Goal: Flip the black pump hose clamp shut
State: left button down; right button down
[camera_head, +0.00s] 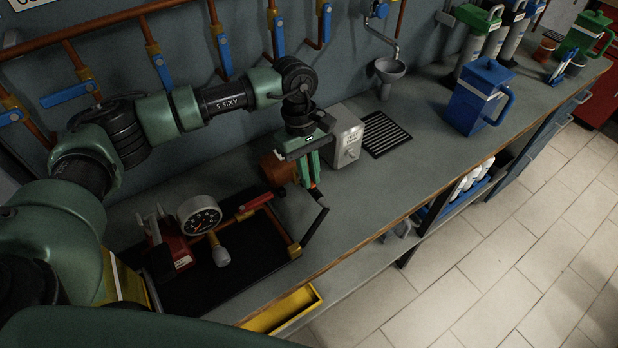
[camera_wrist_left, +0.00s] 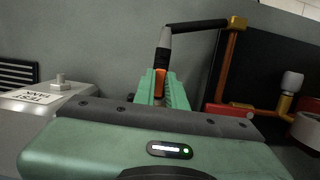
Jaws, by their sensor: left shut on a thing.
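The black pump hose (camera_head: 314,224) runs from a brass fitting on the pump's copper pipe up to a grey end piece at my left gripper. It also shows in the left wrist view (camera_wrist_left: 197,26). My left gripper (camera_head: 312,181) points down over the bench. Its green fingers (camera_wrist_left: 160,92) are shut around the hose end, where a small orange part (camera_wrist_left: 160,82) shows between them. I cannot tell whether this orange part is the clamp, or its position. The pump (camera_head: 172,242) has a round gauge (camera_head: 199,215) and a red-handled valve (camera_head: 255,205). My right gripper is not in view.
A grey test tank (camera_head: 346,136) stands close beside my left gripper, with an orange-brown object (camera_head: 276,169) on the other side. A black drain grate (camera_head: 384,134) and a blue jug (camera_head: 478,97) lie further right. Blue-handled pipes line the wall behind.

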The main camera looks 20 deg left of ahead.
pick_arm(q)
jog(key=c, duration=1.4)
grip_release()
jog(key=shift+c, duration=0.2)
jog(key=shift+w+a+r, duration=0.1)
jog(key=shift+w+r, duration=0.05)
jog(key=shift+r, duration=0.35)
jog(key=b+v, duration=0.2)
jog(key=v, duration=0.5)
jog(key=shift+b, duration=0.3)
